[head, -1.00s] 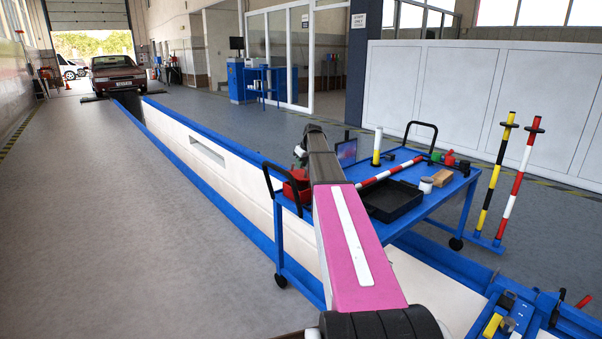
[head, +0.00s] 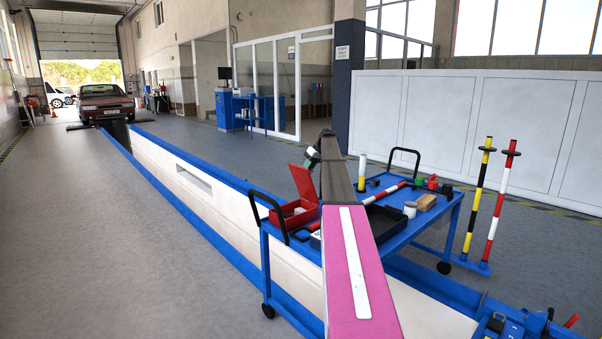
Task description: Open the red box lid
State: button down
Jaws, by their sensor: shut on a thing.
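The red box (head: 293,216) stands on the left end of the blue cart, and its inside shows. Its red lid (head: 302,181) is raised, standing steeply up from the box. My gripper (head: 311,165) is at the upper right edge of the lid, small and partly hidden by my own dark and pink arm. It is shut on the lid; the fingertips themselves are hard to make out. The right side of the box is partly hidden by the arm.
The blue cart (head: 411,234) also carries a black tray (head: 385,222), a red-white rod (head: 383,195), a yellow-black post (head: 362,173), a white can (head: 410,209) and a brown block (head: 427,202). Striped posts (head: 497,207) stand right of the cart. Floor at left is clear.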

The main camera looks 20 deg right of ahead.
jog(key=w+d+f+y, duration=0.1)
jog(key=w+d, duration=0.1)
jog(key=d, duration=0.5)
jog(key=shift+w+f+g, duration=0.25)
jog(key=shift+w+g, duration=0.05)
jog(key=c, duration=1.1)
grip_release()
jog(key=shift+w+d+f, duration=0.1)
jog(key=shift+r, duration=0.25)
jog(key=v, duration=1)
jog(key=shift+d+r, duration=0.1)
jog(key=shift+d, duration=0.25)
